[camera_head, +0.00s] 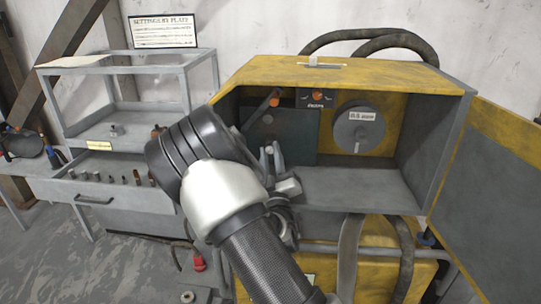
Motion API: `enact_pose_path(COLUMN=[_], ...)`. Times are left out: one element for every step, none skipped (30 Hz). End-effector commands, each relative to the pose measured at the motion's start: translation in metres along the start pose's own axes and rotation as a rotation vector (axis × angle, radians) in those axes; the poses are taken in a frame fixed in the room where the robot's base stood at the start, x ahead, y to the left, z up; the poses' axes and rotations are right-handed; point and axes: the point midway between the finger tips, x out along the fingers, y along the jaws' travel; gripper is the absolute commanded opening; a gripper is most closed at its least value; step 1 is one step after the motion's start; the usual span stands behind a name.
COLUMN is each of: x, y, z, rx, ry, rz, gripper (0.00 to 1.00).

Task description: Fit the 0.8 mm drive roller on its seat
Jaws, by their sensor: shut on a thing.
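My gripper (275,163) is inside the open front of the yellow and grey cabinet (335,76), before the dark green panel (298,134). Its grey fingers are partly hidden by my arm. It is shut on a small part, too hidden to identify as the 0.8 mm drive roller. An orange-tipped lever (262,108) slants across the panel's upper left. The lower left of the panel is behind my arm, and I cannot make out the roller seat. Contact between the held part and the panel cannot be told.
A labelled spool (359,130) hangs at the cabinet's back right. The cabinet floor (365,188) is bare. The door (490,190) stands open at right. At left, a grey rack (75,136) stands above an open drawer (92,199) with several small parts. Hoses (404,258) hang below.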

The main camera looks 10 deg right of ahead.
Motion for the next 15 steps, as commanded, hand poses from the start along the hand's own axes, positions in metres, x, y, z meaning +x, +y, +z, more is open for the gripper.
enact_pose_path(x=[0.0002, 0.0002, 0.0002, 0.0001, 0.0001, 0.0001, 0.0001, 0.0001, 0.0001, 0.0, 0.0, 0.0, -0.0002, -0.0004, -0.0011], y=[0.0002, 0.0002, 0.0001, 0.0001, 0.0001, 0.0001, 0.0, 0.0, 0.0, 0.0, -0.0001, -0.0001, -0.0003, -0.0003, -0.0004], z=[-0.0003, -0.0004, -0.0003, -0.0003, -0.0003, -0.0003, -0.0003, -0.0003, -0.0003, -0.0002, -0.0002, -0.0002, 0.0001, 0.0001, 0.0003], rx=[0.0, 0.0, 0.0, 0.0, 0.0, 0.0, 0.0, 0.0, 0.0, 0.0, 0.0, 0.0, 0.0, 0.0, 0.0], ry=[0.001, 0.001, 0.001, 0.001, 0.001, 0.001, 0.001, 0.001, 0.001, 0.0, 0.0, 0.0, 0.0, -0.001, -0.001], rz=[0.001, 0.001, 0.001, 0.001, 0.0, 0.0, 0.0, 0.0, 0.0, 0.0, 0.0, 0.0, 0.0, -0.001, -0.001], gripper=[0.0, 0.0, 0.28, 0.33, 0.38, 0.45, 0.45, 0.45, 0.45, 0.45, 0.45, 0.45, 0.45, 0.45, 0.45])
